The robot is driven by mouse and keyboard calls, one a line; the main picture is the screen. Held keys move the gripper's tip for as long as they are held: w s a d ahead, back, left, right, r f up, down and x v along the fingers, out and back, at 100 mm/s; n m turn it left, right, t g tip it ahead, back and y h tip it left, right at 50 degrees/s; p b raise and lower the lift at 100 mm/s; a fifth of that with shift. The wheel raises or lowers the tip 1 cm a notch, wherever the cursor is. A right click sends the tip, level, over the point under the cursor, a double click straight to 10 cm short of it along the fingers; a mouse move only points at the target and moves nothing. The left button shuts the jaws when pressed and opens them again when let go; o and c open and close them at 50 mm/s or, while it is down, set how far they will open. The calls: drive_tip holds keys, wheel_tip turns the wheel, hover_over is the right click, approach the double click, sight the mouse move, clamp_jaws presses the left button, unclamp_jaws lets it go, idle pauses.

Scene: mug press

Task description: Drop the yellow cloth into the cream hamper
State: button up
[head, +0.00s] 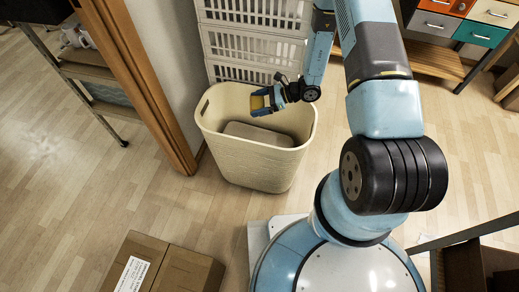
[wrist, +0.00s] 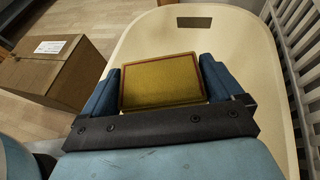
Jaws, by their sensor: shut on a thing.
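In the head view the cloth (head: 258,103) is a small yellow patch, partly covered by the fingers. The hamper's pale inner wall and a handle slot (wrist: 194,22) show beyond the cloth in the wrist view.
White slatted crates (head: 255,45) are stacked directly behind the hamper. A wooden door frame (head: 140,85) stands to its left. A cardboard box (head: 160,268) is on the floor at front left. The floor left of the hamper is clear.

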drive_tip(key=shift+f, duration=0.25)
drive_tip(key=o, duration=0.8)
drive_tip(key=shift+c, duration=0.2)
drive_tip(key=v, duration=1.3)
drive_tip(key=shift+d, duration=0.35)
drive_tip(key=shift+w, duration=0.1)
